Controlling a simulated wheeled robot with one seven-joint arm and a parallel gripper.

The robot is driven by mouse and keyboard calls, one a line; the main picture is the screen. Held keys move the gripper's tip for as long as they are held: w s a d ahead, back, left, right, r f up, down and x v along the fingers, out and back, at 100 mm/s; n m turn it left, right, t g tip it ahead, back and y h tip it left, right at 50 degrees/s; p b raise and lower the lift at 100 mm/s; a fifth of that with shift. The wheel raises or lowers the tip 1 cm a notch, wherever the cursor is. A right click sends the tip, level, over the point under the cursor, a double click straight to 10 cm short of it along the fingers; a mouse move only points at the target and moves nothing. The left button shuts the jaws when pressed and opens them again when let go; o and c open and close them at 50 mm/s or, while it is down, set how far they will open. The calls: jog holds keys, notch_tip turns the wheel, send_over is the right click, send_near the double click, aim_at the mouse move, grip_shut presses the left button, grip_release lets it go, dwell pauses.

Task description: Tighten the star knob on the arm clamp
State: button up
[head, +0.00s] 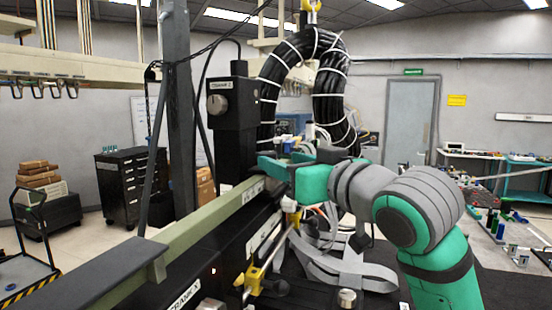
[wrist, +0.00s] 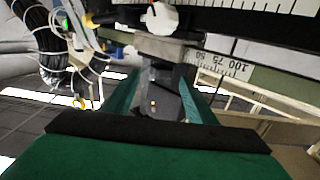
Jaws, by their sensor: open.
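My gripper (head: 266,166) reaches in from the right in the head view, beside the pale green rail. In the wrist view its two green fingers (wrist: 158,82) stand apart. A dark grey block (wrist: 152,72) with a small orange spot shows in the gap, and I cannot tell how far beyond the fingertips it lies. A whitish lobed knob (wrist: 161,17) shows at the top of the wrist view, beyond the fingers and apart from them. It may be the star knob; its clamp is only partly in view. I cannot make out this knob in the head view.
The pale green rail (head: 206,220) runs diagonally past my gripper. A black column (head: 234,130) with a round grey knob (head: 217,104) rises behind it. A thick black cable loop (head: 330,98) arches behind my gripper. A yellow-ended part (head: 254,276) and grey straps (head: 345,270) lie below.

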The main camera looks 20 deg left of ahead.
aim_at(274, 158)
jog(key=x, duration=0.3)
jog(key=shift+a, duration=0.45)
jog(key=shift+w, duration=0.3)
jog(key=shift+a, duration=0.1)
jog(key=c, duration=1)
